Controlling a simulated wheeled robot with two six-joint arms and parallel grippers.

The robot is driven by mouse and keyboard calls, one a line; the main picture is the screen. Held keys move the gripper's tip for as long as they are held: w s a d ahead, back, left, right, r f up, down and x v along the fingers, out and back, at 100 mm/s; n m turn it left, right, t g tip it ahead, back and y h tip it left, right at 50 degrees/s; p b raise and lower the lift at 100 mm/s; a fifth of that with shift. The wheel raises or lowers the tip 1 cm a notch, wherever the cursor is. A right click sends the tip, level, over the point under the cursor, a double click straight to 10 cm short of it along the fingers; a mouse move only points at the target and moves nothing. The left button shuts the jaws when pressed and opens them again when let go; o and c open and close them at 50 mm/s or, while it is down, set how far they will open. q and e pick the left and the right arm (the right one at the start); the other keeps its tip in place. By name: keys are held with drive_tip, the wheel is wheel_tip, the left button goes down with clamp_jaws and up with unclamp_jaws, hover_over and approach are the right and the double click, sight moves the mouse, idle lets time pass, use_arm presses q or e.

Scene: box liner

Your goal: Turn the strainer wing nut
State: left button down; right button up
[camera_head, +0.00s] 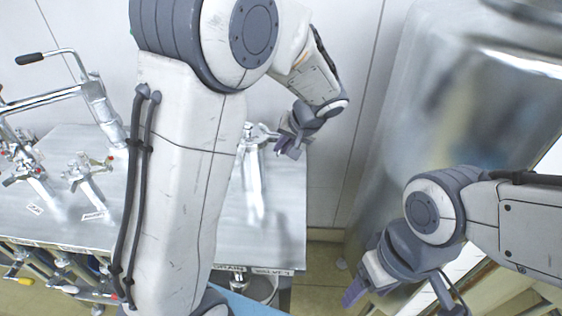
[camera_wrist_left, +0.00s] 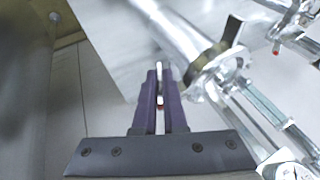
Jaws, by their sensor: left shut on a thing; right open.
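A metal strainer fitting (camera_head: 254,180) stands on the steel bench behind my left arm, its top beside my left gripper. In the left wrist view the strainer's shiny cylinder (camera_wrist_left: 175,25) ends in a clamp with a dark wing-shaped piece (camera_wrist_left: 232,32). My left gripper (camera_head: 286,148) is at the right of the strainer's top. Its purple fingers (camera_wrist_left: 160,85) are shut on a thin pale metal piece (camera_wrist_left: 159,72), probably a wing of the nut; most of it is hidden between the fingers. My right gripper (camera_head: 352,292) is open, low at right, away from the strainer.
Other metal fittings (camera_head: 88,178) and a pipe with a black-handled lever (camera_head: 30,58) stand on the bench (camera_head: 285,245) at left. A large shiny steel vessel (camera_head: 450,110) is at right.

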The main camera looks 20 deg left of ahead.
use_arm(q)
drive_tip(key=y+b, duration=0.2)
drive_tip(key=shift+d+f+m+g+y, duration=0.15)
drive_tip(key=shift+f+m+g+y, duration=0.15)
drive_tip(key=shift+f+y, duration=0.1)
drive_tip(key=y+b, duration=0.2)
drive_tip(key=shift+r+m+y, duration=0.1)
drive_tip(key=shift+m+y, duration=0.2)
drive_tip(key=m+y+b, duration=0.1)
drive_tip(key=y+b, duration=0.1)
drive_tip(key=y, duration=0.1)
drive_tip(key=shift+g+y, duration=0.3)
drive_tip(key=shift+y, duration=0.1)
drive_tip(key=shift+m+y+b, duration=0.6)
drive_tip(key=shift+y+b, duration=0.05)
drive_tip(key=shift+y, duration=0.75)
use_arm(e)
wheel_tip(320, 180, down, 9)
drive_tip(key=shift+r, duration=0.2)
use_arm(q)
drive_tip(key=shift+r, duration=0.1)
drive_tip(key=c, duration=1)
unclamp_jaws()
